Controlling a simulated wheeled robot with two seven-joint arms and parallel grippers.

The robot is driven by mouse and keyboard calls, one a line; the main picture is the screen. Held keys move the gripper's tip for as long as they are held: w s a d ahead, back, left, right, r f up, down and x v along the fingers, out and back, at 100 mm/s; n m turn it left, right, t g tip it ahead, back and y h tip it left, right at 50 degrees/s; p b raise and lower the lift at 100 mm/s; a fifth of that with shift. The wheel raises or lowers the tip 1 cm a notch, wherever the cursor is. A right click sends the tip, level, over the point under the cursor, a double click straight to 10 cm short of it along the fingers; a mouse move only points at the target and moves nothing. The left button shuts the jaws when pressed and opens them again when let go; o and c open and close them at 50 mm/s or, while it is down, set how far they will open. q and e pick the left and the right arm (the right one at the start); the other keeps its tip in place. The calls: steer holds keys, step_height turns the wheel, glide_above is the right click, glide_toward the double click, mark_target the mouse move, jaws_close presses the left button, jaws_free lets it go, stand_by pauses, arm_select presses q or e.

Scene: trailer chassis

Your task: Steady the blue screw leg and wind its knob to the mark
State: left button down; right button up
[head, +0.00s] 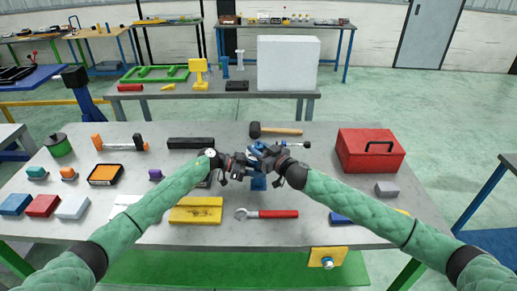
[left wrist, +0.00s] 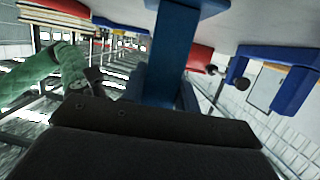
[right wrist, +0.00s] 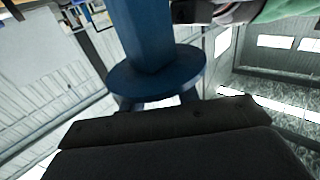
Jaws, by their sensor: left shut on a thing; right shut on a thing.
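The blue screw leg (head: 258,183) stands on the grey workbench in front of me, its upper part mostly hidden by my two grippers. My left gripper (head: 248,164) is shut on the leg from the left. The left wrist view shows the blue post (left wrist: 172,55) running between its fingers. My right gripper (head: 269,159) is shut at the top of the leg from the right. The right wrist view shows a blue post and a round blue disc (right wrist: 155,84) close to its dark finger; the exact contact on the knob is hidden. I cannot make out the mark.
A mallet (head: 275,130) lies behind the grippers and a red-handled wrench (head: 266,213) in front. A yellow plate (head: 197,211) lies left of the wrench. A red toolbox (head: 370,153) stands at the right. Several small blocks and tools fill the bench's left side.

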steer(key=shift+a+r+m+t+h, duration=0.1)
steer(key=shift+m+t+h, duration=0.85)
steer(key=shift+m+h, duration=0.5)
steer(key=shift+a+m+t+h, duration=0.1)
steer(key=shift+m+t+h, duration=0.9)
steer(key=shift+h, duration=0.75)
steer(key=shift+d+m+t+h, duration=0.15)
steer(key=shift+m+t+h, duration=0.2)
steer(key=shift+m+h, duration=1.55)
steer(key=shift+h, duration=0.9)
steer(key=shift+d+f+h, duration=0.1)
steer(key=shift+f+h, duration=0.1)
steer(key=shift+h, duration=0.3)
steer(key=o, duration=0.9)
steer(key=shift+o, duration=0.2)
steer(key=shift+s, duration=0.1)
steer(key=s, duration=0.7)
steer(key=shift+s+a, duration=0.15)
steer(key=shift+a, duration=0.05)
